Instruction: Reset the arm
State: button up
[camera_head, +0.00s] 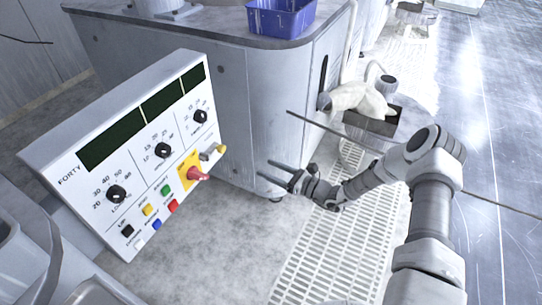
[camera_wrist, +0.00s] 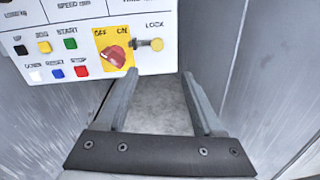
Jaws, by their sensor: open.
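My gripper (camera_head: 268,170) is open and empty, held in the air to the right of the white control panel (camera_head: 62,160). In the wrist view my gripper (camera_wrist: 160,75) has its two fingers spread, with bare floor between them. The panel carries a red rotary switch (camera_wrist: 115,56) on a yellow plate marked OFF and ON, and a yellow lock knob (camera_wrist: 156,44) to its right. The left fingertip appears just below the red switch in that view; whether they touch cannot be told, but the head view shows a gap. The red switch (camera_head: 198,174) also shows there.
A grey machine cabinet (camera_head: 235,110) stands behind the panel with a blue bin (camera_head: 281,20) on top. A thin dark rod (camera_head: 330,130) crosses above my arm. White perforated matting (camera_head: 330,255) covers the floor below. A dark box (camera_head: 375,122) holds pale cloth-like material (camera_head: 358,99).

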jog(key=s+d+r+n+g+h, duration=0.1)
jog(key=s+r+n+g+h, duration=0.25)
jog(key=s+r+n, duration=0.4)
jog(key=s+d+r+n+g+h, duration=0.2)
jog(key=s+r+n+g, duration=0.3)
jog(key=r+n, duration=0.5)
jog(key=s+d+r+n+t+h, duration=0.7)
jog(key=s+d+r+h, duration=0.4)
jog(key=s+d+r, duration=0.65)
notch_tip(320, 180, up, 16)
jog(key=p, duration=1.6)
jog(key=shift+s+a+r+p, duration=0.25)
jog(key=shift+s+a+p, duration=0.05)
jog(key=shift+a+p, duration=0.15)
jog(key=shift+g, duration=0.25)
